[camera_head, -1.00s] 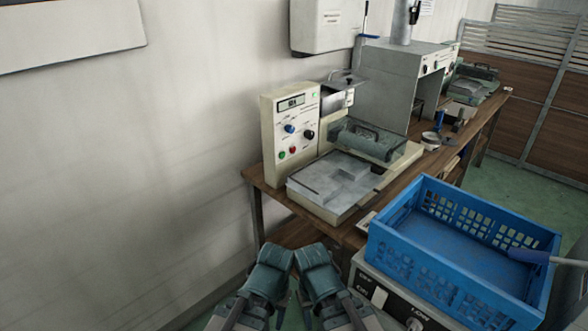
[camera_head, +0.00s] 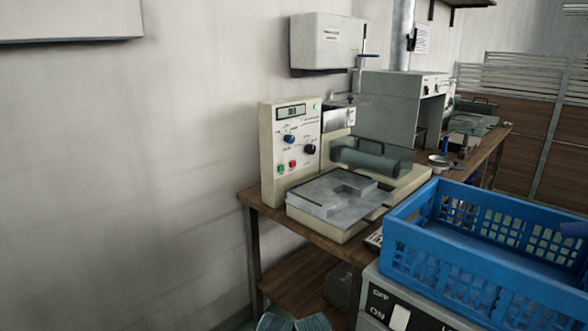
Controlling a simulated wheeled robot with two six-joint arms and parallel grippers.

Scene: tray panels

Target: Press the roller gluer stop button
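The roller gluer (camera_head: 345,190) is a beige machine on the wooden bench, with a grey slab on its front bed and a roller behind it. Its upright control panel (camera_head: 290,140) faces me at the left end. The panel has a small display, a blue knob and a black knob. Only two teal tops of my arms show at the bottom edge, well below the panel. No gripper fingers are visible.
A blue crate (camera_head: 415,245) stands on a box with an ON/OFF front (camera_head: 375,300) at right. The wooden bench (camera_head: 270,212) runs back along the wall, with a grey hooded machine (camera_head: 385,105) behind the gluer. The space left of the panel is clear.

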